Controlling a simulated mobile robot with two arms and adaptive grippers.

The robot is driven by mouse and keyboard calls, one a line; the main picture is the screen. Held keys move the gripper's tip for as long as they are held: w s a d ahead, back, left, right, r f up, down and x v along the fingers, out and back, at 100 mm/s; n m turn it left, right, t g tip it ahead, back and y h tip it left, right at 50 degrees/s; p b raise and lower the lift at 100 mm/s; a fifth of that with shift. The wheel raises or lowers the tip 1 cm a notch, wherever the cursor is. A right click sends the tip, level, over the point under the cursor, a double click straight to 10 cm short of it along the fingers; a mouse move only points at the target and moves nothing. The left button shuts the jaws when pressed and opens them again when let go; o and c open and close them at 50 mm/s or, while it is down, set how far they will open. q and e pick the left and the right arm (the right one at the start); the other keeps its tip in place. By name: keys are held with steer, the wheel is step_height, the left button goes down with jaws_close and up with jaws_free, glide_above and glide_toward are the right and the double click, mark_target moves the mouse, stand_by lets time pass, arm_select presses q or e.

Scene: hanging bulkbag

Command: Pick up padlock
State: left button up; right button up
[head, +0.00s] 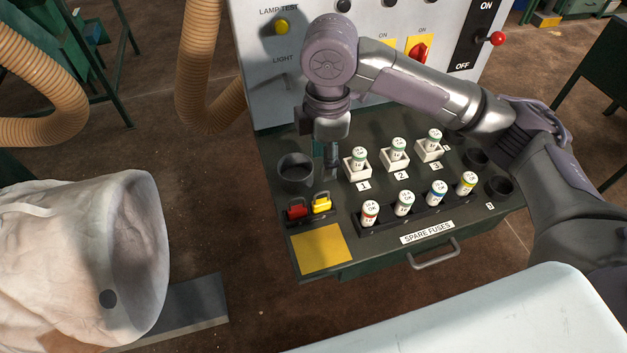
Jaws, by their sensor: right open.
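Two padlocks stand side by side near the left edge of the dark green bench top: a red padlock (297,211) and a yellow padlock (321,205). My right gripper (331,162) points down just behind the yellow padlock, between the dark round cup and the fuse in holder 1. It is open and appears empty. Its fingers are small and dark here, so their exact height above the bench is hard to tell. My left gripper is not in view.
A dark cup (296,172) stands left of my right gripper. Fuses in white holders (357,167) and a row of spare fuses (404,204) stand to the right. A yellow square (320,250) lies clear in front. The control panel (262,85) rises behind.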

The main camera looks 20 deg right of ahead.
mark_target(323, 192)
steer(key=f, duration=0.6)
steer(key=shift+s+d+f+p, duration=0.2)
steer(key=shift+s+p, duration=0.05)
steer(key=shift+p, duration=0.1)
steer(key=shift+w+f, duration=0.1)
steer(key=shift+f, duration=0.25)
steer(key=shift+a+f+p, duration=0.25)
steer(key=shift+f+p, duration=0.2)
steer(key=shift+f, duration=0.65)
step_height(323, 192, down, 2)
steer(key=shift+f, duration=0.7)
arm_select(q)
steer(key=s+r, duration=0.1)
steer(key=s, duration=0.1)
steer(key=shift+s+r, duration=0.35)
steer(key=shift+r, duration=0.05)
arm_select(e)
steer(key=shift+a, duration=0.1)
jaws_close()
